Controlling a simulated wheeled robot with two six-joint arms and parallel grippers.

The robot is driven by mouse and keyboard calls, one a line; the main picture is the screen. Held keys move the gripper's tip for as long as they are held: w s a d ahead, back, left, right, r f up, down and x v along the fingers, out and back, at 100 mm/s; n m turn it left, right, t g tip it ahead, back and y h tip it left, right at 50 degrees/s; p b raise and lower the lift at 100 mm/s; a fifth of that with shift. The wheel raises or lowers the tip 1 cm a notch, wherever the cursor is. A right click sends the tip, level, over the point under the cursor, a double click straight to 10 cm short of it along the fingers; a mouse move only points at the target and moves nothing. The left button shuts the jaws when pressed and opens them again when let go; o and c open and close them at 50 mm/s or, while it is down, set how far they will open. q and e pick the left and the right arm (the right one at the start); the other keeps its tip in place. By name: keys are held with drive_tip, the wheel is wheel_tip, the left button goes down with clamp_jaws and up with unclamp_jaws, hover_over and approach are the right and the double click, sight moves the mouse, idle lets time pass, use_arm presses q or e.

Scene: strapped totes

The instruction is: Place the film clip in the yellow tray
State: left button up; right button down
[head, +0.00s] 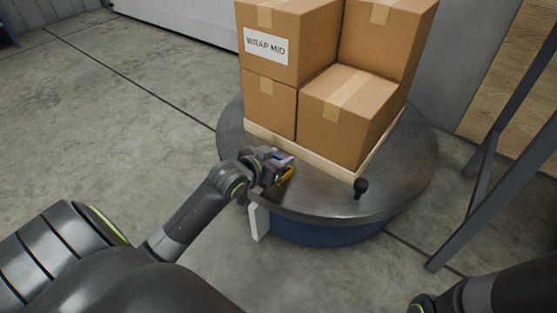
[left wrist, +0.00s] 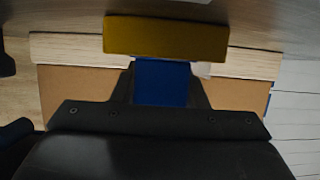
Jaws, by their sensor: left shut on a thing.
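My left gripper (head: 277,165) is over the near left edge of a round grey turntable (head: 315,203), in front of the stacked boxes. It is shut on the film clip, which has a yellow bar (head: 286,175) and a blue part. In the left wrist view the clip's yellow bar (left wrist: 165,37) lies crosswise beyond the fingers, and its blue part (left wrist: 160,82) is between them. I cannot tell whether the clip touches anything else. I see no yellow tray in either view. My right gripper is out of view; only part of that arm shows at lower right.
Brown cardboard boxes (head: 345,115), one labelled "WRAP MID" (head: 266,45), stand on a wooden pallet (head: 268,140) on the turntable. A black knob (head: 361,188) rises near its front edge. A dark metal frame (head: 490,150) stands at right. The floor at left is clear.

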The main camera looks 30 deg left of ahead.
use_arm(q)
drive_tip(key=shift+f, duration=0.1)
drive_tip(key=o, duration=1)
drive_tip(key=shift+c, duration=0.2)
